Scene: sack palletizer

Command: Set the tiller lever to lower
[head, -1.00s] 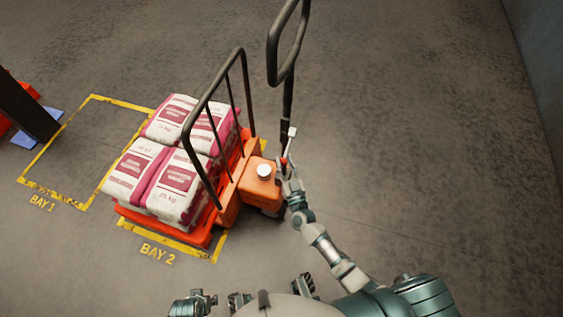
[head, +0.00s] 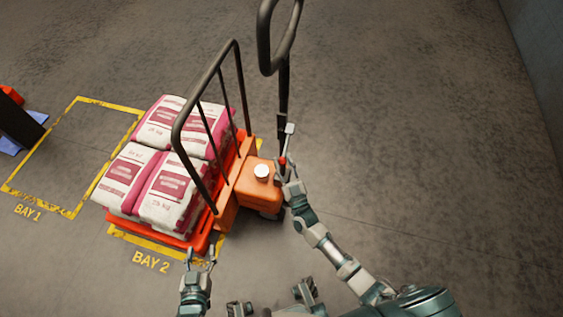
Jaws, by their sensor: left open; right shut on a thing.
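The orange pallet truck (head: 262,188) has a dark tiller (head: 284,85) with a loop handle at its top. The tiller lever (head: 289,135), a small grey piece, sits low on the tiller with a red part at its lower end. My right gripper (head: 284,168) is shut at the red part of the lever. Its fingers partly hide the lever, and I cannot read the lever's setting. My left gripper (head: 200,259) is open and empty in front of the truck's load, near the BAY 2 marking.
Several white and magenta sacks (head: 170,190) lie stacked on an orange-red pallet (head: 150,228) in BAY 2, behind a dark upright frame (head: 240,85). BAY 1 (head: 80,150) is an empty yellow outline at left. A grey wall (head: 545,70) stands at right; the floor between is clear.

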